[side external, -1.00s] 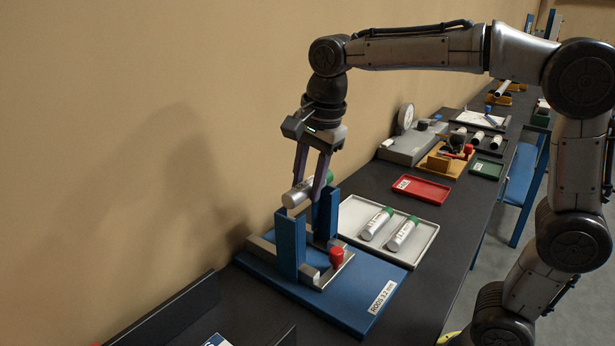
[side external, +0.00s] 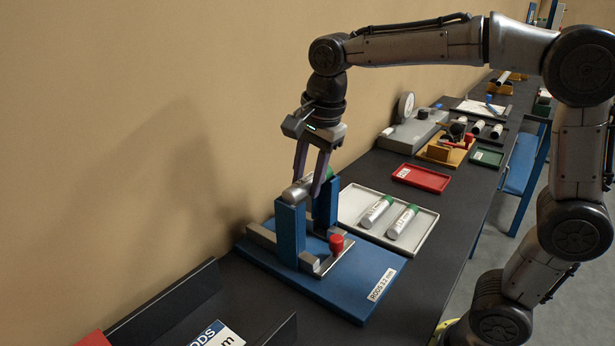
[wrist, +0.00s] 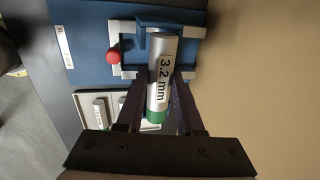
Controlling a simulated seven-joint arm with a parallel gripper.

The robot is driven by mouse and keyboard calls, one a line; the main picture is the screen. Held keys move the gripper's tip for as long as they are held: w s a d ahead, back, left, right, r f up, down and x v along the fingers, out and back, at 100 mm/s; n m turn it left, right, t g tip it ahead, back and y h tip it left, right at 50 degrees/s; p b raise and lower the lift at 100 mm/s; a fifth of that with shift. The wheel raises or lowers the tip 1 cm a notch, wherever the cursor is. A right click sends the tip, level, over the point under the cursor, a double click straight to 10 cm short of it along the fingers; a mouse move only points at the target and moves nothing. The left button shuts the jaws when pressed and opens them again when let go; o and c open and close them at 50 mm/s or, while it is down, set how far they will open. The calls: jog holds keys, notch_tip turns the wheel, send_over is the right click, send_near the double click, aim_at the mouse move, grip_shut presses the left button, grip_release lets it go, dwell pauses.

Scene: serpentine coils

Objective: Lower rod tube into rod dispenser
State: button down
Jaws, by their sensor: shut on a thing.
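My gripper (side external: 312,182) is shut on a silver rod tube (side external: 293,194) with a green cap. In the wrist view the tube (wrist: 163,75) shows a "3.2 mm" label, and my gripper's fingers (wrist: 158,92) are on either side of it. The blue rod dispenser (side external: 290,230) has two uprights on a base marked "RODS 3.2 mm", with a red knob (side external: 336,243) in front. The tube lies level at the tops of the uprights. I cannot tell whether it touches them. The dispenser also shows in the wrist view (wrist: 140,45).
A pale tray (side external: 418,233) with two green-capped tubes stands right behind the dispenser. A red tray (side external: 421,178) and a grey device with a dial (side external: 410,135) are farther back. Dark walls (side external: 165,300) stand at the front left. The wall is close on the left.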

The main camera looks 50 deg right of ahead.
jog(key=shift+x, duration=0.85)
jog(key=shift+s, duration=0.2)
jog(key=shift+c, duration=2.3)
grip_release()
